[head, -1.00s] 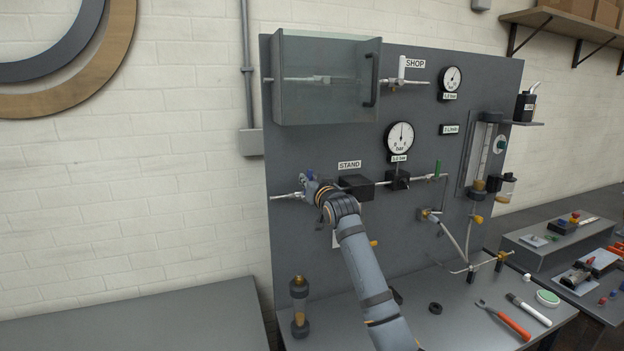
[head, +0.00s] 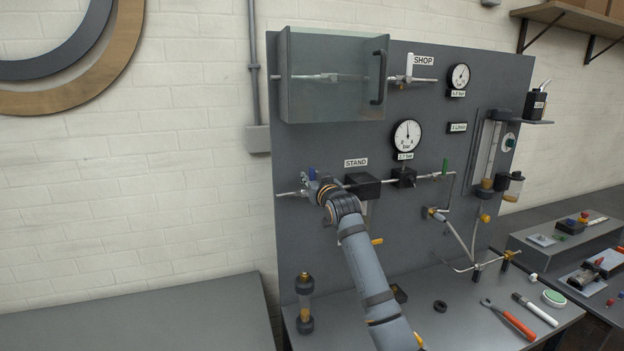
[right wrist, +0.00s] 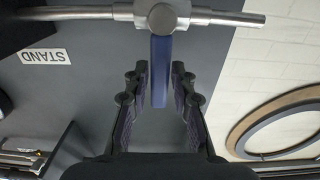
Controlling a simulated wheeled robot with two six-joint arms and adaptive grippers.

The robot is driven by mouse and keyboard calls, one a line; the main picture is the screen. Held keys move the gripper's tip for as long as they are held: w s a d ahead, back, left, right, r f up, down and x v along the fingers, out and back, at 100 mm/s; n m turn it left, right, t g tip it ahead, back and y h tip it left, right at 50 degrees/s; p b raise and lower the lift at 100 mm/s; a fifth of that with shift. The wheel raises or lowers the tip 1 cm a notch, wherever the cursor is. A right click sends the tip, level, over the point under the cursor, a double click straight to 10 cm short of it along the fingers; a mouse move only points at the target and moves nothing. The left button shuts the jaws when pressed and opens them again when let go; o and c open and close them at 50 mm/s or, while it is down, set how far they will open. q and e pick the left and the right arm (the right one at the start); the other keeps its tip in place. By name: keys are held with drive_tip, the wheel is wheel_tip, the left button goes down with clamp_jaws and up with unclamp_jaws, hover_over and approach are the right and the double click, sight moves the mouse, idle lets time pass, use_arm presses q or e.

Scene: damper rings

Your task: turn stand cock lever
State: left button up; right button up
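The stand cock is on the pipe left of the STAND label (head: 356,162). In the right wrist view the blue lever (right wrist: 160,72) hangs from the round metal cock body (right wrist: 163,18). My right gripper (right wrist: 157,85) is open there, its two dark fingers on either side of the lever, with a gap visible on both sides. My left gripper is not in view.
A clear cover box (head: 335,75) with a handle encloses the upper pipe near the SHOP label (head: 424,60). A black block (head: 362,184) and a dial gauge (head: 407,135) are right of the cock. Tools and a black ring (head: 440,306) lie on the bench below.

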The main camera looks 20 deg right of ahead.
drive_tip(key=shift+o, duration=0.8)
drive_tip(key=shift+s, duration=0.15)
drive_tip(key=s+a, duration=0.1)
drive_tip(key=s, duration=1)
drive_tip(key=shift+s+a, duration=0.15)
drive_tip(key=shift+s, duration=0.2)
drive_tip(key=shift+f, duration=0.1)
